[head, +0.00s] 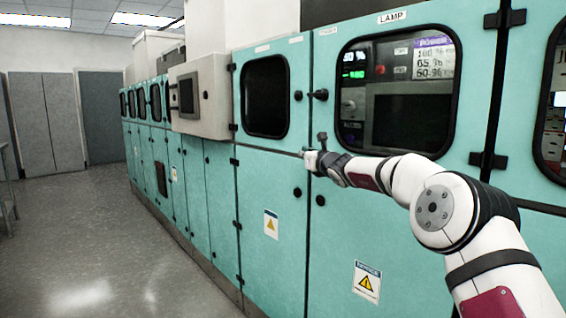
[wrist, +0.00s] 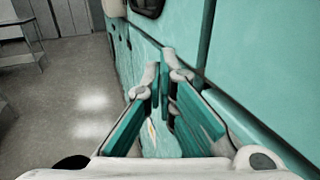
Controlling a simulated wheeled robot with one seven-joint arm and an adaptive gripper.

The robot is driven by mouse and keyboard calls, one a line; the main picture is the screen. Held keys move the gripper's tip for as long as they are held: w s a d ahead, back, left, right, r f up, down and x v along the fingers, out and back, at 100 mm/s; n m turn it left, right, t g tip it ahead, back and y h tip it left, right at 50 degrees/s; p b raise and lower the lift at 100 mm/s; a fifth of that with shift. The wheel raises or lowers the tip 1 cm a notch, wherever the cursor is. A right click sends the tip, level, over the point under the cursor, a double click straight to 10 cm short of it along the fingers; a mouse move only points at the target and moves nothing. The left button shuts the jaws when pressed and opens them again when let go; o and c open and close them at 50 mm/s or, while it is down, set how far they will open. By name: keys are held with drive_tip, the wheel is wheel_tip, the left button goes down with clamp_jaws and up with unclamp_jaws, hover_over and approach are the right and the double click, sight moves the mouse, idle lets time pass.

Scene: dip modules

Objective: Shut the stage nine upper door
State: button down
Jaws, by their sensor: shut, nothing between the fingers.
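Two teal upper doors are close by in the head view. The left upper door (head: 294,62) has a dark rounded window and a black knob on its right side. The right upper door (head: 322,120) has a larger window and a knob on its left side. Both look flush or nearly so; a small gap cannot be ruled out. The labels above are too small to read as stage nine. My gripper (head: 306,154) is shut and empty, at the seam below these doors, between their knobs. In the wrist view my gripper (wrist: 164,72) points along the teal front; contact cannot be told.
Lower doors (head: 262,190) with black knobs and warning stickers lie below. A grey control box (head: 200,95) juts out from the cabinets further left. Open grey floor (head: 75,230) lies at left, with a table (wrist: 22,45) at its far side.

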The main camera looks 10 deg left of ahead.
drive_tip(key=s+a+b, duration=0.3)
drive_tip(key=s+a, duration=0.3)
drive_tip(key=s+d+r+n+g+y, duration=0.1)
drive_tip(key=s+r+n+y, duration=0.1)
drive_tip(key=s+r+n, duration=0.3)
drive_tip(key=s+r+n+g+y, duration=0.1)
drive_tip(key=s+r+n+y, duration=0.1)
drive_tip(key=s+r+n, duration=0.45)
drive_tip(key=s+d+f+n+g, duration=0.1)
drive_tip(key=s+f+n+g, duration=0.15)
drive_tip(key=s, duration=0.45)
drive_tip(key=s+f+n+g, duration=0.15)
drive_tip(key=s+n, duration=0.25)
drive_tip(key=s, duration=0.4)
drive_tip(key=s+d+f+n+g+h, duration=0.35)
drive_tip(key=s+d+f, duration=0.55)
drive_tip(key=s, duration=0.5)
drive_tip(key=s+d+f+n+g+h, duration=0.4)
drive_tip(key=s+d+f, duration=0.5)
drive_tip(key=s, duration=0.6)
drive_tip(key=s+d+f+n+g+h, duration=0.2)
drive_tip(key=s+d+f+n+h, duration=0.3)
drive_tip(key=s+d+f, duration=0.65)
wheel_tip(320, 180, up, 27)
drive_tip(key=s+a+t+p, duration=0.1)
drive_tip(key=t+p, duration=0.3)
drive_tip(key=p, duration=1.6)
drive_tip(key=shift+s+a+f+p, duration=0.2)
drive_tip(key=shift+s+a+p, duration=0.15)
drive_tip(key=shift+s, duration=0.3)
